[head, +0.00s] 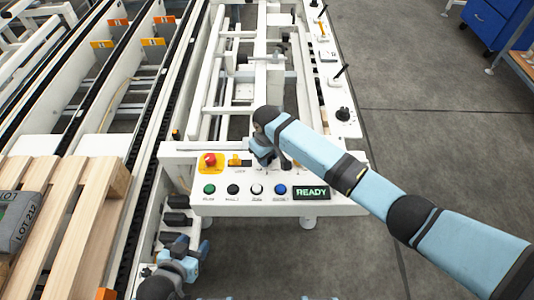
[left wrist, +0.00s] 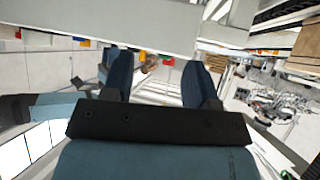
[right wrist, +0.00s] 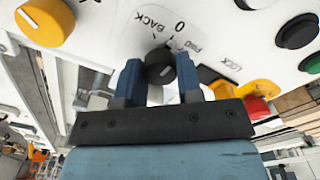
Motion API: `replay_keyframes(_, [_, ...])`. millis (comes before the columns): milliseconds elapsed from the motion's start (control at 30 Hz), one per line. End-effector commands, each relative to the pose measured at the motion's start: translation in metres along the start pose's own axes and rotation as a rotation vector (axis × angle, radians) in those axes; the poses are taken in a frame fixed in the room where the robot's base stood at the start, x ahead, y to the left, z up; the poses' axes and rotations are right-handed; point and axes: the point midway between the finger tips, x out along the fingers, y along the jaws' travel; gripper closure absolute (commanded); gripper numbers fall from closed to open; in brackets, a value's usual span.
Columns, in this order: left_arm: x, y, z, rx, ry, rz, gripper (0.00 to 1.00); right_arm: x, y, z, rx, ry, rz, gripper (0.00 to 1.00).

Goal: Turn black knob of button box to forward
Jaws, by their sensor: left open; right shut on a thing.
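The button box (head: 222,179) is a white panel at the front of the white frame. Its black knob (right wrist: 160,66) shows in the right wrist view, among BACK, 0 and FWD labels on the panel. My right gripper (right wrist: 159,82) is shut on the knob, one blue finger on each side. I cannot tell for sure which label the knob points at. In the head view my right gripper (head: 263,152) covers the knob. My left gripper (head: 192,259) is open and empty, low and left of the box; its fingers (left wrist: 160,78) stand apart in the left wrist view.
The box also carries a red emergency button (head: 211,159), a yellow lock switch (head: 238,160), several round buttons, and a display (head: 311,193) reading READY. A yellow knob (right wrist: 45,22) is near the right gripper. A wooden pallet (head: 62,220) lies left.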

Motion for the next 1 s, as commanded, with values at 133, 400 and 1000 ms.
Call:
replay_keyframes(133, [-0.013,0.0,-0.018,0.015,0.01,-0.002,0.47,-0.007,-0.001,0.0,0.095,-0.001,-0.003,0.91])
replay_keyframes(400, [-0.031,0.0,-0.035,0.033,0.007,-0.003,0.47,-0.006,-0.002,0.0,0.325,-0.003,-0.003,0.91])
replay_keyframes(1000, [-0.052,0.002,-0.069,0.032,0.012,-0.002,0.47,-0.002,0.0,0.0,0.689,0.0,-0.001,0.91])
